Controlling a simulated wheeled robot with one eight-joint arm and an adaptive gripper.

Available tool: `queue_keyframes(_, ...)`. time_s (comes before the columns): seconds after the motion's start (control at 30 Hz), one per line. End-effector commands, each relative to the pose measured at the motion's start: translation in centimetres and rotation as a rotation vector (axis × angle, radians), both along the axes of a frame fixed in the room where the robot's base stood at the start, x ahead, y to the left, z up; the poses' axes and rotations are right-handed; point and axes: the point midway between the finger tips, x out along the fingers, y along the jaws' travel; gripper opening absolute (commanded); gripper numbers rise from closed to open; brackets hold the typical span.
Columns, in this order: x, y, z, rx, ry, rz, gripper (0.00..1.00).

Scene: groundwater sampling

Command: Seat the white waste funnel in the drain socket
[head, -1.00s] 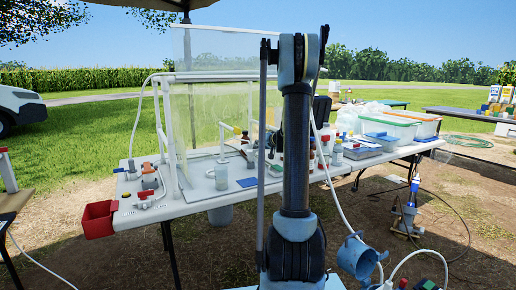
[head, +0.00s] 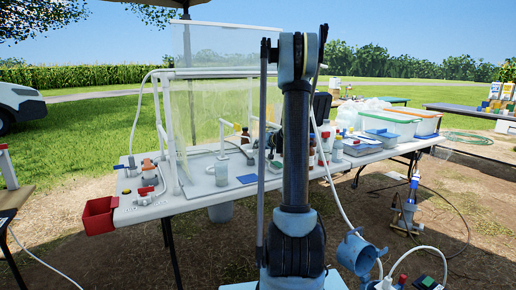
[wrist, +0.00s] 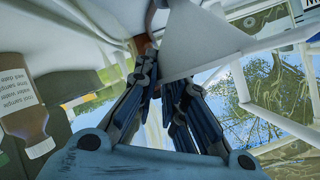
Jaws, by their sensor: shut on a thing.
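In the wrist view, my gripper (wrist: 160,82) is shut on the white waste funnel (wrist: 205,45). The funnel shows as a pale, smooth cone just beyond and to the right of the fingertips. The fingers hide where they meet it. In the head view, my own arm hides the gripper and funnel. I cannot make out the drain socket in either view.
A brown labelled bottle (wrist: 25,110) is at the left of the wrist view.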

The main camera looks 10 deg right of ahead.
Motion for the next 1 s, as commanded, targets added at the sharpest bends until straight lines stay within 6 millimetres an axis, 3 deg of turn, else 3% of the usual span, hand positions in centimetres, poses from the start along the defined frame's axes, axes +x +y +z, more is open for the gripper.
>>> queue_keyframes(0.07,0.0,0.0,-0.2,0.000,0.000,0.000,0.00)
queue_keyframes(0.1,0.0,0.0,-0.2,0.000,0.000,0.000,0.17)
queue_keyframes(0.2,0.0,0.0,-0.2,0.000,0.000,0.000,0.34)
queue_keyframes(0.63,-0.5,-0.3,0.1,0.000,0.001,-0.001,0.34)
queue_keyframes(1.0,-4.9,-2.4,2.2,0.000,0.000,-0.002,0.34)
